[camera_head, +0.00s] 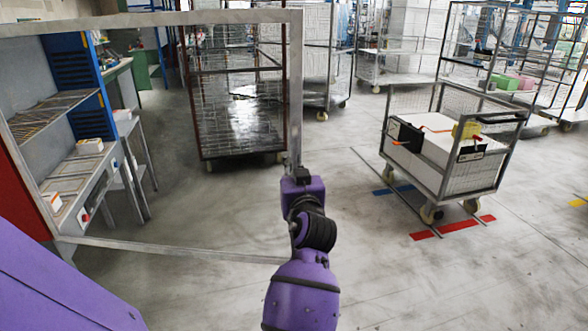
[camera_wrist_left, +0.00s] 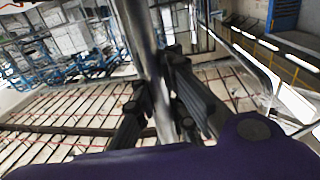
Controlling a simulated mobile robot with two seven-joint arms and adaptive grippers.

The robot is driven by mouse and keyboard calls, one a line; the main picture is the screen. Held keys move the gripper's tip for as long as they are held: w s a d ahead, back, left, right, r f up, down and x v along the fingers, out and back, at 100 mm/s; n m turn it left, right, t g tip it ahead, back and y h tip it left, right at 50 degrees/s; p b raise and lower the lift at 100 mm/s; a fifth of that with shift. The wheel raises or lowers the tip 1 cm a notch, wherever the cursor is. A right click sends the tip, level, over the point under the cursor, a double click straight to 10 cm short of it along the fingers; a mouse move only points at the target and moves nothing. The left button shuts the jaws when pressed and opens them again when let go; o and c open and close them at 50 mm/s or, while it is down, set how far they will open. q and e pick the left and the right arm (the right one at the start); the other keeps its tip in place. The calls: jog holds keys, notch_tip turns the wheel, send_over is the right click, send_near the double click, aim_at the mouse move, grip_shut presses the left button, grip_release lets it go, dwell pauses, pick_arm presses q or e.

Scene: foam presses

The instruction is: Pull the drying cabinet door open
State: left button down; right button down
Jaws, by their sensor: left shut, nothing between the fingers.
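The drying cabinet door appears in the head view as a large grey metal frame (camera_head: 296,90) with a see-through middle. Its top bar, right upright and bottom bar show; how it meets the cabinet at the left is mostly out of view. My left gripper (camera_head: 297,170) is at the lower part of the right upright, its fingers small and partly hidden. In the left wrist view a grey bar (camera_wrist_left: 140,35) runs down between the two dark fingers of the gripper (camera_wrist_left: 160,85). The gripper is shut with nothing held. My right gripper is not in view.
A wire-sided cart (camera_head: 505,165) with white boxes stands at the right, near red floor marks (camera_head: 460,227). A dark mesh cage trolley (camera_head: 238,110) stands behind the door frame. Shelves with boxes (camera_head: 70,175) show through the frame at left. Floor at front right is clear.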

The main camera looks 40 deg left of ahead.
pick_arm(q)
jog(key=c, duration=2.5)
grip_release()
jog(key=shift+w+d, duration=0.2)
jog(key=shift+d, duration=0.15)
jog(key=o, duration=0.7)
jog(key=shift+d, duration=0.15)
jog(key=shift+o, duration=0.2)
jog(key=shift+s+a, duration=0.1)
jog(key=shift+a, duration=0.15)
jog(key=v, duration=1.2)
